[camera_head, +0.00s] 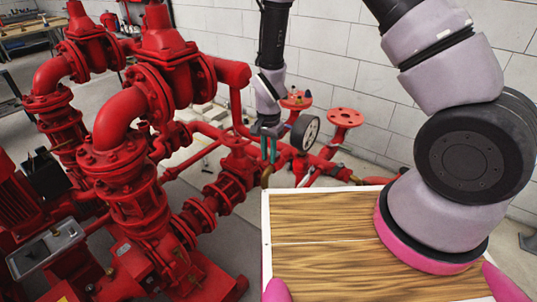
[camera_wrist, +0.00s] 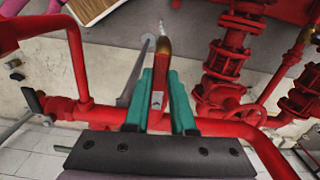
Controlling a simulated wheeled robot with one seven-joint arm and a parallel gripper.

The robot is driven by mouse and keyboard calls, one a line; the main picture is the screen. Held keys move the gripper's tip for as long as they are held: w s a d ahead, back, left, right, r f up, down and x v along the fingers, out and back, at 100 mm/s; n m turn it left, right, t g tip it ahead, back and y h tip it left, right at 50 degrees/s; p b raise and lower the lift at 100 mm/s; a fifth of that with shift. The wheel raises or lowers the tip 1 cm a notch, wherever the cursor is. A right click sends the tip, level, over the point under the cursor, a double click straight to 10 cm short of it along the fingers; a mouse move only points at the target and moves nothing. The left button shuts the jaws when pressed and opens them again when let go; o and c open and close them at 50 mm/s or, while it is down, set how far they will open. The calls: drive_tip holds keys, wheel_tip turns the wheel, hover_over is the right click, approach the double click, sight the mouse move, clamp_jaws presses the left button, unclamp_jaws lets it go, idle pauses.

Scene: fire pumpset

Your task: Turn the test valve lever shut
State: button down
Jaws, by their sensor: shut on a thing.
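The test valve lever (camera_wrist: 159,76), a red bar with a brass-coloured end, lies between the teal fingers of my gripper (camera_wrist: 161,88) in the wrist view. The fingers are shut on it, one on each side, and its far end sticks out past the fingertips. In the head view my gripper (camera_head: 268,158) points down beside the red pipework, left of a round gauge. A small brass-coloured piece shows just below the fingertips there. The valve body and the lever's exact angle are not clear in either view.
The white-faced gauge (camera_head: 308,133) is close to the right of my gripper. Large red pumps and pipes (camera_head: 120,125) fill the left. A red flanged pipe (camera_head: 345,118) stands near the white block wall (camera_head: 385,135). In the wrist view, a grey bar (camera_wrist: 135,75) runs beside the left finger.

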sight(279, 155)
drive_tip(key=shift+s+d+n, duration=0.15)
drive_tip(key=shift+d+n, duration=0.4)
drive_tip(key=shift+n, duration=0.6)
drive_tip(key=shift+s+d+n, duration=0.15)
drive_tip(key=shift+d+n, duration=0.35)
drive_tip(key=shift+n, duration=0.6)
drive_tip(key=shift+s+d+n, duration=0.15)
drive_tip(key=shift+d+n, duration=0.4)
drive_tip(key=shift+n, duration=0.6)
drive_tip(key=c, duration=0.7)
unclamp_jaws()
drive_tip(key=shift+c, duration=0.2)
drive_tip(key=shift+r, duration=0.15)
wheel_tip(279, 155, up, 11)
drive_tip(key=shift+f, duration=0.2)
drive_tip(key=shift+c, duration=0.3)
